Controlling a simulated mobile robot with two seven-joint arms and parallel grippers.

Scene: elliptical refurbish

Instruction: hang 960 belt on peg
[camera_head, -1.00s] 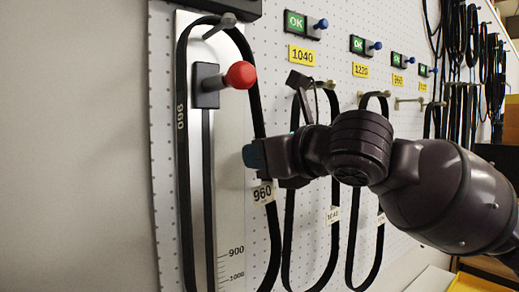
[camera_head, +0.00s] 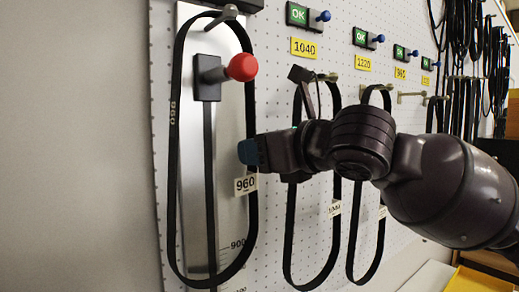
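An empty peg (camera_head: 411,95) sticks out below the yellow 960 label (camera_head: 401,73) farther right. My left gripper is not in view.
A red knob (camera_head: 242,67) sits on the gauge inside the loop. Other belts hang on pegs under the 1040 label (camera_head: 304,48) and 1220 label (camera_head: 363,63), behind my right arm. Green OK boxes with blue knobs line the board's top. A yellow bin (camera_head: 466,280) is at lower right.

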